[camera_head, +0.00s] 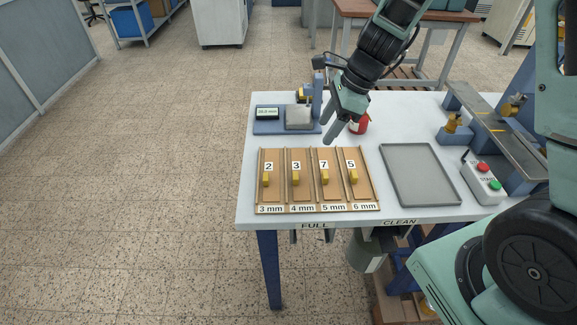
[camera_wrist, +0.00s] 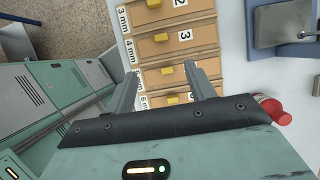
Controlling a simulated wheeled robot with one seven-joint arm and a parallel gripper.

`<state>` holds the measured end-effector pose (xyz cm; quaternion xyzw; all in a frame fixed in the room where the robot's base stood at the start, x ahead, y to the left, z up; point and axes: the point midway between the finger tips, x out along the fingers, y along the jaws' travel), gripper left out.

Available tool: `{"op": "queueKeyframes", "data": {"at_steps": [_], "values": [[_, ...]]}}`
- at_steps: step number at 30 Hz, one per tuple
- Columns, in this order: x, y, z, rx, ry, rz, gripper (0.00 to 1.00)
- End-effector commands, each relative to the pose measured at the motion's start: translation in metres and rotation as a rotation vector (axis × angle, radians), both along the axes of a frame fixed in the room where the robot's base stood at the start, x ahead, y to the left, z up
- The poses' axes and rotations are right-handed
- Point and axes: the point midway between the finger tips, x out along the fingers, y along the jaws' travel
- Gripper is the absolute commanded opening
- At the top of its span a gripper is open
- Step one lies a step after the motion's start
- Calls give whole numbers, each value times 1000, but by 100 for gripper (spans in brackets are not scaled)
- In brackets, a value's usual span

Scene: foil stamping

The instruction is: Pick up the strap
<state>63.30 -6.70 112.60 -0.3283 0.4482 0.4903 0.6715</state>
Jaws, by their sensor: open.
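I cannot make out a strap with certainty in either view. A wooden rack (camera_head: 317,210) lies on the white table, with several brown lanes labelled 3 mm to 6 mm. Each lane has a number tag and a yellow block, such as the one in the 3 mm lane (camera_head: 266,180). My gripper (camera_head: 337,131) is open and empty above the table, behind the rack's right part. In the wrist view my open gripper (camera_wrist: 163,71) shows over the rack (camera_wrist: 167,45), whose 6 mm end is partly hidden by the fingers and palm.
A grey tray (camera_head: 418,193) is empty to the right. Beyond it are a control box (camera_head: 483,187) and a blue-grey machine (camera_head: 495,125).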

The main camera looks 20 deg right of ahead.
Motion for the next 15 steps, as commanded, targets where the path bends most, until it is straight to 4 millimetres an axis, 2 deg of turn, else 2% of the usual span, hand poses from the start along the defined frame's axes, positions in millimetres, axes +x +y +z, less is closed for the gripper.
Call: {"op": "queueKeyframes", "data": {"at_steps": [5,15], "values": [[2,7,-23,2,9,-10,55],[10,33,-88,1,7,-7,55]]}}
